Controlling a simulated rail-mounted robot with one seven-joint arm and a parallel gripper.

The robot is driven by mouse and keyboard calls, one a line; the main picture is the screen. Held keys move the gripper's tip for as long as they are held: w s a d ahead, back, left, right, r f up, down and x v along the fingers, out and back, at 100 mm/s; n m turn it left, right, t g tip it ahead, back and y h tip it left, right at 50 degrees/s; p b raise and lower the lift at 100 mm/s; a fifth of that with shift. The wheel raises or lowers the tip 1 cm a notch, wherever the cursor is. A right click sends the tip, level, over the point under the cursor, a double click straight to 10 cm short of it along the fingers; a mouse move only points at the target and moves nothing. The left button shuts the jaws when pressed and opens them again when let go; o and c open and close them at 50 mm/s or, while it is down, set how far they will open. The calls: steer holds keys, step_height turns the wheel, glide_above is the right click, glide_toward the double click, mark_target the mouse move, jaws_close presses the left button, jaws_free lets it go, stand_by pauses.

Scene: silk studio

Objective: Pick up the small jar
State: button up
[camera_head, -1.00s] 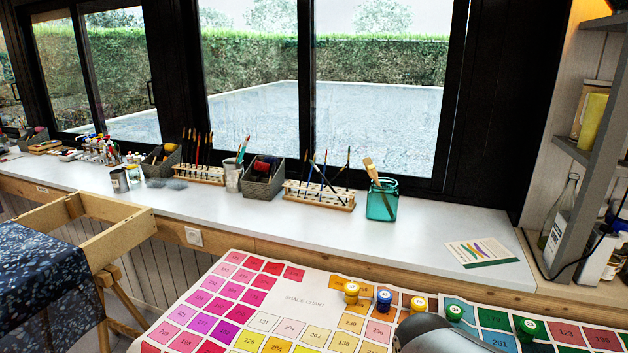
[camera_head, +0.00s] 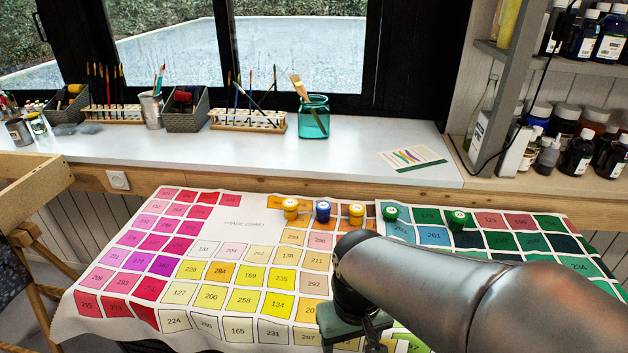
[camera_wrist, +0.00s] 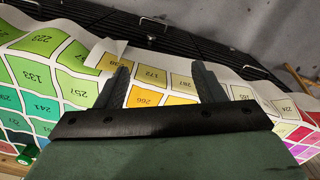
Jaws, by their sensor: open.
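Several small paint jars stand in a row along the back of the colour chart (camera_head: 240,228). From left they are a yellow jar (camera_head: 291,209), a blue jar (camera_head: 323,211), another yellow jar (camera_head: 356,214), a green jar (camera_head: 390,215) and a second green jar (camera_head: 458,221). Which one is meant, I cannot tell. My gripper (camera_wrist: 160,78) is open and empty over the chart's yellow squares in the wrist view. It is nearer the front than the jars, apart from them. A green jar (camera_wrist: 28,155) also shows at the lower left of the wrist view. My arm hides part of the chart.
Behind the chart, a white sill (camera_head: 250,160) holds brush racks (camera_head: 250,120), dark boxes and a teal glass jar (camera_head: 313,120) with brushes. A shelf of bottles (camera_head: 575,150) stands at the right. A wooden frame (camera_head: 35,185) is at the left. The chart's left half is clear.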

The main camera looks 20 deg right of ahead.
steer(key=shift+o, duration=0.5)
step_height(320, 180, up, 8)
steer(key=m+t+p, duration=0.2)
steer(key=t+p, duration=0.1)
steer(key=p, duration=0.6)
glide_above(357, 208)
steer(key=s, duration=0.5)
steer(key=shift+h, duration=0.3)
steer(key=p+x, duration=0.1)
steer(key=x, duration=0.5)
steer(key=p+x, duration=0.1)
steer(key=x, duration=0.4)
steer(key=shift+w+f, duration=0.35)
steer(key=shift+w+a+p+x, duration=0.15)
steer(key=shift+p+x, duration=0.25)
steer(key=shift+x, duration=1.1)
steer(key=shift+w+a+p+x, duration=0.15)
steer(key=shift+p+x, duration=0.25)
steer(key=shift+x, duration=1.1)
steer(key=shift+s+r, duration=0.1)
steer(key=c, duration=1.1)
